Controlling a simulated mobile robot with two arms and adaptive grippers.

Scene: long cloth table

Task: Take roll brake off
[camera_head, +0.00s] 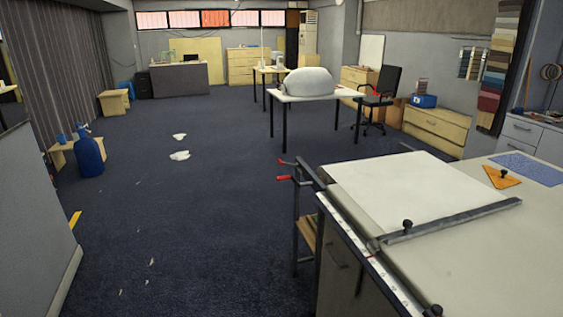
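The long table (470,262) stands at the lower right, with a pale cloth (395,190) flat on its far part. Two red-handled levers, an upper one (287,162) and a lower one (284,178), stick out to the left from dark metal fittings at the table's far left corner. I cannot tell for sure which of them is the roll brake. No cloth roll shows clearly there. A dark bar (460,215) with a black knob (407,226) lies across the table at the cloth's near edge. Neither of my grippers is in view.
A white ruler strip (366,259) runs along the table's left edge. An orange triangle (501,178) and a blue sheet (528,169) lie on the table's right side. The dark carpet (200,230) left of the table is mostly open, with small white scraps.

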